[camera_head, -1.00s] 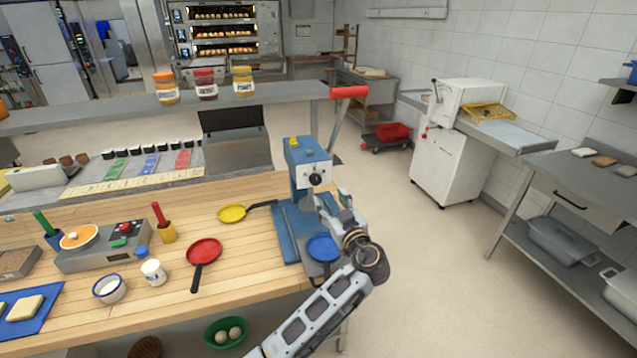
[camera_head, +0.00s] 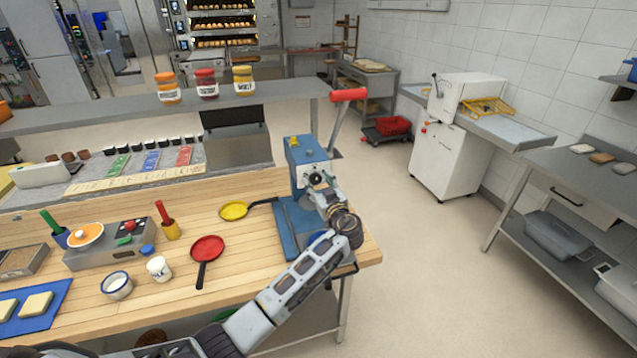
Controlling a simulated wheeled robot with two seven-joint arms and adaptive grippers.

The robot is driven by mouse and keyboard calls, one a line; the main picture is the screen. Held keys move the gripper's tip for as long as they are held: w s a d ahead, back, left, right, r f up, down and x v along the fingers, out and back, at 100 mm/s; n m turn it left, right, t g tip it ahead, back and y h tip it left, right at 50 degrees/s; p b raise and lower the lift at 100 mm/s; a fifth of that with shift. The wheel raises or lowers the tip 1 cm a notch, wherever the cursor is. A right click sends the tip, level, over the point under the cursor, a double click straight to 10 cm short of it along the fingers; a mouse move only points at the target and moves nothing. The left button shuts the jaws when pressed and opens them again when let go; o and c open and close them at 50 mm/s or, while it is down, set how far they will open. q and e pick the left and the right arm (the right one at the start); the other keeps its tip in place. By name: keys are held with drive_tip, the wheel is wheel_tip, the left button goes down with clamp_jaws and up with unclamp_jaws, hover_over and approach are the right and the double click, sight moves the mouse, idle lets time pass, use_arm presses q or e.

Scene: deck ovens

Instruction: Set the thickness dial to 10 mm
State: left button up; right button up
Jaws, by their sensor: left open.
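The blue press-like machine (camera_head: 292,226) stands at the right end of the wooden table, with a long lever ending in a red grip (camera_head: 348,95). A round black dial (camera_head: 316,179) sits on its pale front face. Its markings are too small to read. My left gripper (camera_head: 324,184) is open, with its fingertips close in front of the dial at its lower right. I cannot tell whether they touch it. My left arm comes from the lower left and covers most of the blue disc at the machine's base. My right gripper is not in view.
A red pan (camera_head: 207,248) and a yellow pan (camera_head: 235,210) lie left of the machine. A shelf with jars (camera_head: 243,80) runs behind.

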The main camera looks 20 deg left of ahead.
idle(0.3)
use_arm(q)
drive_tip(key=c, duration=1)
drive_tip(key=shift+c, duration=0.2)
drive_tip(key=shift+f+b, duration=0.1)
drive_tip(key=shift+b, duration=0.2)
